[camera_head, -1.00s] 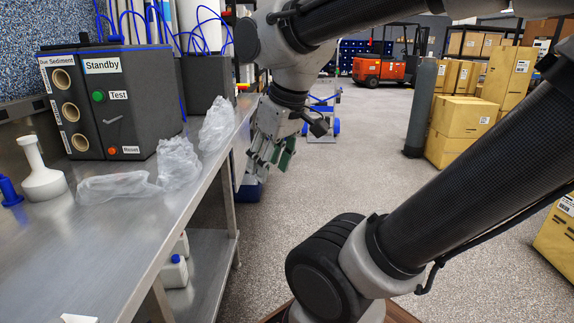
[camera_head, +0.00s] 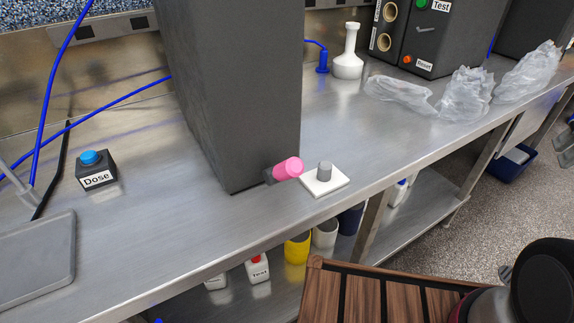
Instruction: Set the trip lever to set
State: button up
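No part here is labelled as a trip lever. A pink cylinder (camera_head: 288,169) sticks out on a dark stem from the lower front of a tall grey cabinet (camera_head: 240,90). Beside it, a white square plate (camera_head: 333,186) with a short grey knob (camera_head: 324,171) lies on the bench. A dark box (camera_head: 432,50) at the back right carries a small grey handle (camera_head: 427,29), a green button marked Test and an orange-red button marked Reset. I cannot tell which of these is the lever.
The steel bench (camera_head: 130,235) has clear room in front of the cabinet. A Dose button (camera_head: 92,168), blue cables and a grey slab (camera_head: 35,262) are at left. Crumpled plastic bags (camera_head: 464,93) and a white flask (camera_head: 348,58) are at right. Bottles and cups stand below.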

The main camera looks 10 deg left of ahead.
aim_at(292, 167)
jog(key=u, duration=1.2)
